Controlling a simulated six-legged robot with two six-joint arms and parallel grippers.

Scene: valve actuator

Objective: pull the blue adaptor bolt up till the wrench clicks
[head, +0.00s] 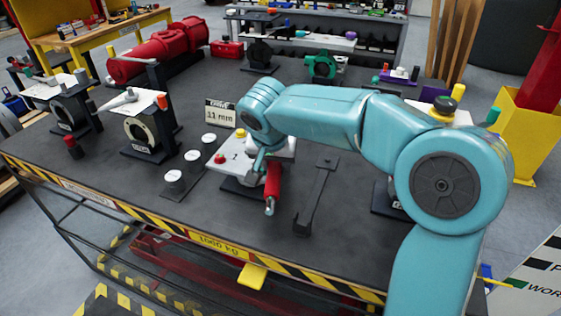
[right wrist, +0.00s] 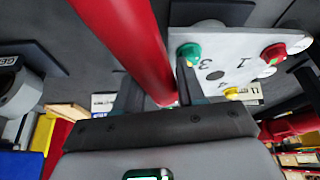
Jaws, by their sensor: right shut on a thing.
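My right gripper (head: 266,168) is shut on the red handle of a wrench (head: 272,182), just in front of a light plate. In the right wrist view the red handle (right wrist: 130,45) runs up between the fingers of the gripper (right wrist: 160,97). The plate (head: 228,160) carries a yellow bolt (head: 241,133) and a red bolt (head: 220,158). The right wrist view shows its green (right wrist: 189,52), red (right wrist: 273,53) and yellow (right wrist: 231,93) bolts. I cannot make out the blue bolt or the wrench's head. My left gripper is out of view.
A dark flat tool-shaped piece (head: 318,195) lies right of the wrench. An "11 mm" sign (head: 220,113) stands behind the plate. Several white-topped discs (head: 173,177) lie to the left, near a valve stand (head: 143,135). The table's front is clear.

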